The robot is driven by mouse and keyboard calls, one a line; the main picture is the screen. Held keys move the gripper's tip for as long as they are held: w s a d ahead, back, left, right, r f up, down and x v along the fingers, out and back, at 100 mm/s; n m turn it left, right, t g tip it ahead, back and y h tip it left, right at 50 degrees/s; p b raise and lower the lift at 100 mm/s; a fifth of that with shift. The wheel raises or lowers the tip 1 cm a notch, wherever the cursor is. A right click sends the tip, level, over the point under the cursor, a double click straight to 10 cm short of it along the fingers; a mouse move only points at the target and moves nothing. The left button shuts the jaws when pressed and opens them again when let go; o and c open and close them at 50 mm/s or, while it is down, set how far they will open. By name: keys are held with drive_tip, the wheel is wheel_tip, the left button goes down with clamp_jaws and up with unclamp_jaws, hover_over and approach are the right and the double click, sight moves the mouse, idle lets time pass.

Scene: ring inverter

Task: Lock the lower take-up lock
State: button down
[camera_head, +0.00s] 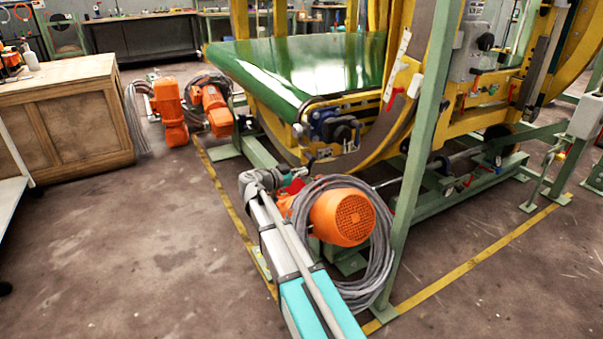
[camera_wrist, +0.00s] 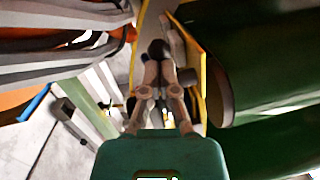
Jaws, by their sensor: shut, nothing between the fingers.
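My teal-and-grey arm reaches up from the bottom of the head view. Its wrist is beside the orange motor, and my gripper (camera_head: 308,164) is small and partly hard to make out near the lower yellow frame. In the wrist view my gripper (camera_wrist: 160,50) points away from the camera with its fingers together and dark tips touching. A dark cylindrical part (camera_wrist: 187,76) shows just right of the fingers, close to a yellow plate (camera_wrist: 201,60). I cannot tell which part is the lower take-up lock.
The orange motor (camera_head: 343,217) with coiled grey cable (camera_head: 376,270) stands right beside my arm. The green belt (camera_head: 290,65) lies above and beyond, and fills the wrist view's right side (camera_wrist: 270,60). Floor at left is open.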

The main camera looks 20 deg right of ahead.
drive_tip(key=shift+w+d+f+b, duration=0.1)
drive_tip(key=shift+d+f+b, duration=0.3)
drive_tip(key=shift+d+f, duration=0.2)
drive_tip(key=shift+d, duration=0.1)
idle(0.5)
drive_tip(key=s+a+f+b, duration=0.3)
drive_tip(key=a+f+b, duration=0.4)
drive_tip(key=a, duration=0.3)
drive_tip(key=shift+s+a, duration=0.25)
drive_tip(key=shift+s, duration=0.15)
drive_tip(key=shift+r, duration=0.15)
idle(0.4)
